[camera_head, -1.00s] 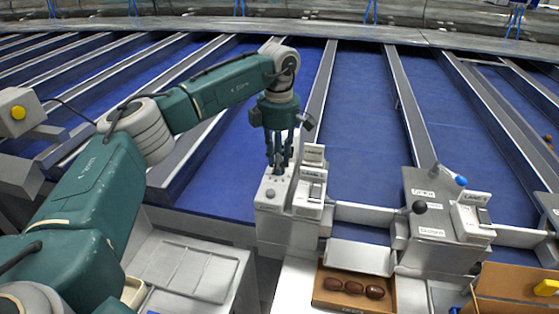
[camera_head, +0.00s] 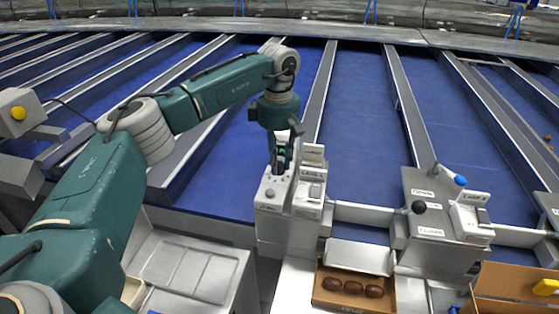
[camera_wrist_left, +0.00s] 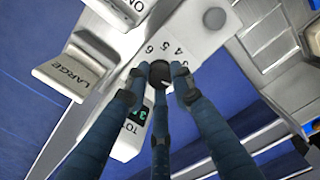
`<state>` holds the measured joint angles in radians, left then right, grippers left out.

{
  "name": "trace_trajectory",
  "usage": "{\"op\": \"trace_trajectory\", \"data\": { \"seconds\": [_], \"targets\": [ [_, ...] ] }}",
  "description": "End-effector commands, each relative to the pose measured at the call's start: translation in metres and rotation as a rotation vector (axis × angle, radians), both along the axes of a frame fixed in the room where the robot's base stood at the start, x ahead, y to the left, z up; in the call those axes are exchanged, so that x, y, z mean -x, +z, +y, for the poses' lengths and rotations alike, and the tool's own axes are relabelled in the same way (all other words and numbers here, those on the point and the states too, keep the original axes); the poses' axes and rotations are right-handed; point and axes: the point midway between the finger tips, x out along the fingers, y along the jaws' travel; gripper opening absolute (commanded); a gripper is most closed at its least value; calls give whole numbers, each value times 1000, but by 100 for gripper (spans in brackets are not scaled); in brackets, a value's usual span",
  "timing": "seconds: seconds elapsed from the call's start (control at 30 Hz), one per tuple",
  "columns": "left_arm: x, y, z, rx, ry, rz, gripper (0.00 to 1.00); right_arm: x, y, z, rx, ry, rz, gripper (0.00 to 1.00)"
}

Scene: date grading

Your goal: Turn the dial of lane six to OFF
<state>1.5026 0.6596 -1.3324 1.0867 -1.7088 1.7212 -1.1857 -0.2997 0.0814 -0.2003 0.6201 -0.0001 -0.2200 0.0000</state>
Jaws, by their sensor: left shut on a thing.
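The dial (camera_wrist_left: 159,73) is a small dark round knob in the left wrist view. Numbers, including 4, 5 and 6, curve around it on a pale plate, and a small white mark shows at its edge. My left gripper (camera_wrist_left: 160,82) has its three dark fingers closed around this knob. In the head view my left gripper (camera_head: 279,167) points down onto the top of a grey control box (camera_head: 286,230), and its fingers hide the dial there. The lane label on the box is too small to read surely. My right gripper is not in view.
A LARGE sign (camera_wrist_left: 70,76) stands close beside the fingers. A second control box (camera_head: 437,250) with a blue-tipped lever (camera_head: 460,181) stands to the right. An open box of dates (camera_head: 352,305) lies in front. Blue lanes (camera_head: 355,130) run behind.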

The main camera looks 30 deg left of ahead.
Motion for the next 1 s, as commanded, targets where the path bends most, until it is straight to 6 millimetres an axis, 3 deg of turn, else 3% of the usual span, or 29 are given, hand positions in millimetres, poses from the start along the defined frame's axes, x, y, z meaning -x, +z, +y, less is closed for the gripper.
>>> {"op": "trace_trajectory", "data": {
  "seconds": [0.27,0.3,0.37,0.73,0.87,1.0],
  "targets": [
    [-1,2,5,-8,7,-3,0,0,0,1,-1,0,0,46],
    [-1,2,5,-8,7,-4,29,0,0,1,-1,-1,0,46],
    [-1,2,5,-8,8,-4,41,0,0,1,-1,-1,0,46],
    [-1,5,2,-2,3,-5,42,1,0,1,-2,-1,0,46],
    [-2,22,2,-2,4,-6,42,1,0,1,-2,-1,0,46],
    [-2,52,3,-2,4,-9,42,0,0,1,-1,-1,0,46]
  ]
}}
